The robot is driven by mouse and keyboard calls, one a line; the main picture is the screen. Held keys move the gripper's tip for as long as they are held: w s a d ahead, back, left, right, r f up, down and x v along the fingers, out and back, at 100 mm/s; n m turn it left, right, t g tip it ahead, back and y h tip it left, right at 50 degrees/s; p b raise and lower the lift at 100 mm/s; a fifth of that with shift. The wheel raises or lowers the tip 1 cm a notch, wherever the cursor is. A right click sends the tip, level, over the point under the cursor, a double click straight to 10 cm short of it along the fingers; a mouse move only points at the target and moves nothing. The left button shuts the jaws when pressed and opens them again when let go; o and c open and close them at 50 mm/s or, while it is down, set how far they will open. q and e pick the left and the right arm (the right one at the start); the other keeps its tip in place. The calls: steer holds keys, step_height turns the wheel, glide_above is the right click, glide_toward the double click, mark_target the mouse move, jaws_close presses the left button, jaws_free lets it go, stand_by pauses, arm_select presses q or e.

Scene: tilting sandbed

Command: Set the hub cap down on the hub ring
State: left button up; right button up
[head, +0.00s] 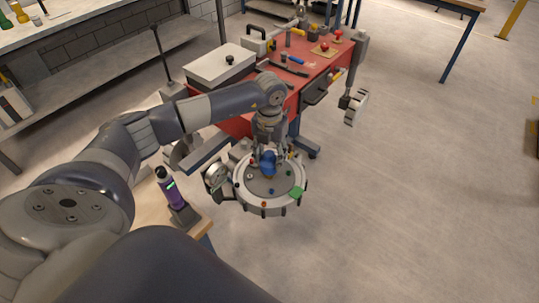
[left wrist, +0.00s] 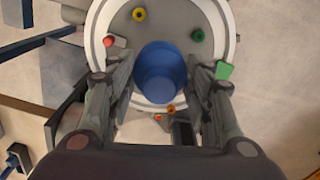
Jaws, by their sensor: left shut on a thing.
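The hub cap looks like a blue round cup (head: 268,157), and in the left wrist view it is a blue cylinder (left wrist: 162,75). My left gripper (head: 270,150) points down and is shut on it, one finger on each side. The cap shows over the far half of the round white-rimmed sandbed (head: 240,199). Whether it touches the bed or hangs above it, I cannot tell. I cannot make out the hub ring clearly; the cap and fingers hide part of the bed. My right gripper is not in view.
A green block (head: 296,192) and several small coloured pieces lie around the bed. A round gauge (head: 216,173) stands at its left. A purple bottle (head: 174,189) stands on a wooden bench. A red tool cart (head: 318,75) is behind. The floor at right is clear.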

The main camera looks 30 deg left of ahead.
arm_select(q)
steer(key=shift+f, duration=0.2)
steer(key=shift+f+b, duration=1)
steer(key=shift+f, duration=0.15)
steer(key=shift+f, duration=0.2)
steer(key=shift+f+b, duration=0.6)
steer(key=shift+b, duration=0.05)
steer(key=shift+f, duration=0.15)
steer(key=o, duration=1.1)
steer(key=shift+c, duration=0.2)
